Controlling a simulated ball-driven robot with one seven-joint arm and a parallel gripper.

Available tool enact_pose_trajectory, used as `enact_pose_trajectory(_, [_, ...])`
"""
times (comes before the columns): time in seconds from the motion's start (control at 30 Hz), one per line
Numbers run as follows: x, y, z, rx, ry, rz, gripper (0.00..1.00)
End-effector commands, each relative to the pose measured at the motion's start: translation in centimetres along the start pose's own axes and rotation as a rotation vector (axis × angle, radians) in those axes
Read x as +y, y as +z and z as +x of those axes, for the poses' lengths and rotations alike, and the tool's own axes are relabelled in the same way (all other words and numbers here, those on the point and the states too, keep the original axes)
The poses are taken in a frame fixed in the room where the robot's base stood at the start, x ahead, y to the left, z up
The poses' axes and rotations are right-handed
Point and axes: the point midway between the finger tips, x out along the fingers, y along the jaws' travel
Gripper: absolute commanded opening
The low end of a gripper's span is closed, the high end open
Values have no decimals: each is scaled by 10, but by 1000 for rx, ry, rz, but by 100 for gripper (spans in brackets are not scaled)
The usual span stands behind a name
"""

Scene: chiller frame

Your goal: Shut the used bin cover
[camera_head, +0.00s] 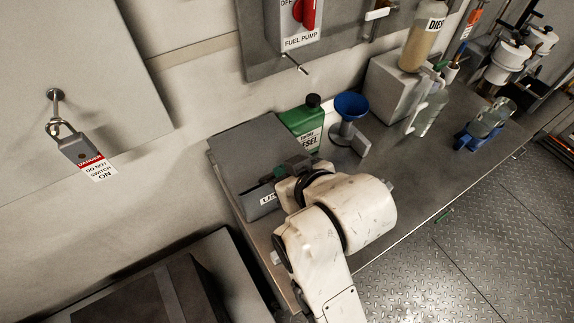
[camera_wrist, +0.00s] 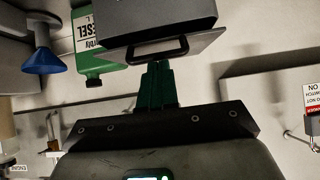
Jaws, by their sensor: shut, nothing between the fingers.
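The used bin (camera_head: 262,203) is a grey box on the left end of the bench, its label partly hidden by my arm. Its flat grey cover (camera_head: 245,150) extends over the top; I cannot tell whether it is fully seated. In the wrist view, which is upside down, the cover (camera_wrist: 205,42) shows a dark bar handle (camera_wrist: 158,50) at its edge, with the bin body (camera_wrist: 150,14) beyond. My gripper (camera_wrist: 158,68) has green fingers, shut and empty, pointing at the handle area. Contact with the cover is unclear. In the head view my gripper (camera_head: 280,172) is at the bin's front right.
A green diesel can (camera_head: 303,127) and a blue funnel (camera_head: 351,106) stand right of the bin. A grey box (camera_head: 388,88) and glass jars (camera_head: 428,113) stand farther right. The wall panel (camera_head: 265,45) with a red switch rises behind. The bench front is mostly clear.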

Motion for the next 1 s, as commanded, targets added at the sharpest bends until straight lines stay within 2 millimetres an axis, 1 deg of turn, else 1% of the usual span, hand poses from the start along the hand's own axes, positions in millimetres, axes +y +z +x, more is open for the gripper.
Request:
enact_pose_trajectory(0.33, [0,2,1,0,0,0,0])
enact_pose_trajectory(0.5, [2,21,10,-4,2,0,0])
enact_pose_trajectory(0.57, [2,26,12,-2,2,0,0])
enact_pose_trajectory(0.87, [1,25,11,1,1,0,0])
enact_pose_trajectory(1.0, [1,20,9,1,1,0,0])
